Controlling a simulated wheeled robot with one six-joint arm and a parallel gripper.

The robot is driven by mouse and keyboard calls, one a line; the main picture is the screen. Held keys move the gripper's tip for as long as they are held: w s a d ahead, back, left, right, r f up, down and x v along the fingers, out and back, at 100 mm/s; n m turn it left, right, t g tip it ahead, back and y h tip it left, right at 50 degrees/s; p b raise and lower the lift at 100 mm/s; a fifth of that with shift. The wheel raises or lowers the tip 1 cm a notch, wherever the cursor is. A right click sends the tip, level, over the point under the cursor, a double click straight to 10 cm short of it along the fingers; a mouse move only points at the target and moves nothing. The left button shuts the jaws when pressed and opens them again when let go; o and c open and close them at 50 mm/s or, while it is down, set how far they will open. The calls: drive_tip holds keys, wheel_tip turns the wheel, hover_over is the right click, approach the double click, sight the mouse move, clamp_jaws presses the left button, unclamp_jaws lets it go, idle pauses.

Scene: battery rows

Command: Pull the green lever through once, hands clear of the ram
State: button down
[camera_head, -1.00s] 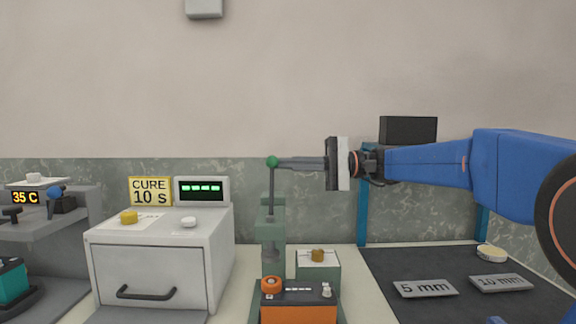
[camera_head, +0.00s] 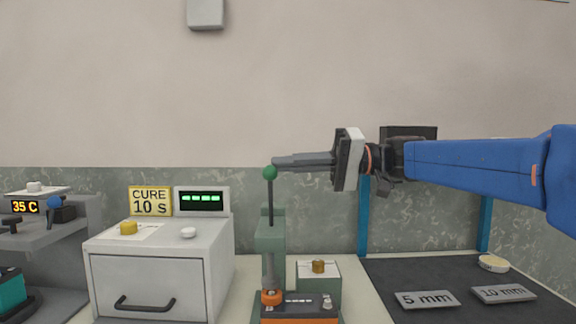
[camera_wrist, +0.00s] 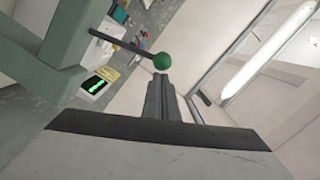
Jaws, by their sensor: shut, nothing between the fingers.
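The green lever knob (camera_head: 270,173) tops a dark rod on the green press (camera_head: 270,235), and the rod stands about upright. My gripper (camera_head: 277,161) is shut and empty, its fingertips pointing left, right at the knob and slightly above it. In the wrist view the knob (camera_wrist: 162,61) sits just beyond the shut fingertips (camera_wrist: 158,78). Whether they touch cannot be told. The ram (camera_head: 270,275) is low in the press, close above the orange and black battery (camera_head: 298,308) and its orange terminal ring.
A white curing box (camera_head: 150,275) with a drawer stands left of the press. A small block with a brass knob (camera_head: 318,266) is right of the ram. A dark mat with 5 mm (camera_head: 427,300) and 10 mm plates lies at right. My arm comes in from the right.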

drive_tip(key=shift+s+a+f+n, duration=0.15)
drive_tip(key=shift+s+n, duration=0.3)
drive_tip(key=shift+s, duration=0.55)
drive_tip(key=shift+s+d+f+n, duration=0.1)
drive_tip(key=shift+s+f+n, duration=0.25)
drive_tip(key=shift+s, duration=0.7)
